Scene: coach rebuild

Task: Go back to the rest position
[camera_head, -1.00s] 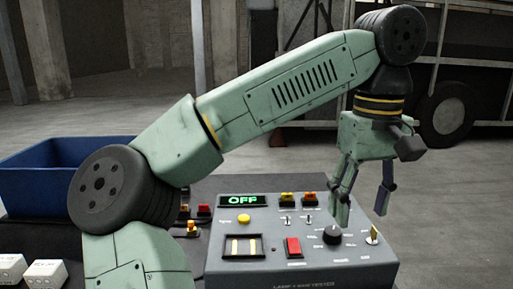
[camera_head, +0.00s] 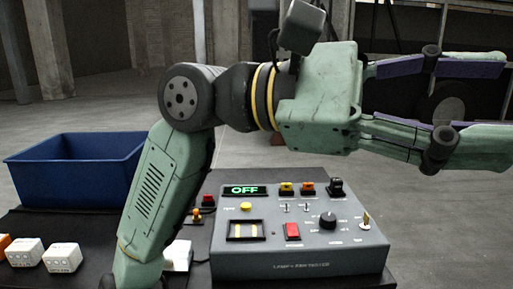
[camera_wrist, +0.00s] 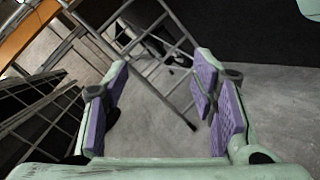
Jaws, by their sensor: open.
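My gripper (camera_head: 468,100) is raised above and behind the grey tester box in the head view and points to the right. Its two green fingers with purple pads are spread apart, with nothing between them. The wrist view also shows the open fingers of my gripper (camera_wrist: 160,105), with bare floor and metal railings beyond them. The grey tester box (camera_head: 300,262) stands on the dark table, apart from the gripper. Its green display reads OFF.
A blue bin (camera_head: 75,170) stands at the left of the dark table. White blocks (camera_head: 62,257) lie at the front left, and one is partly hidden behind my arm. A metal railing (camera_wrist: 150,50) shows in the wrist view.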

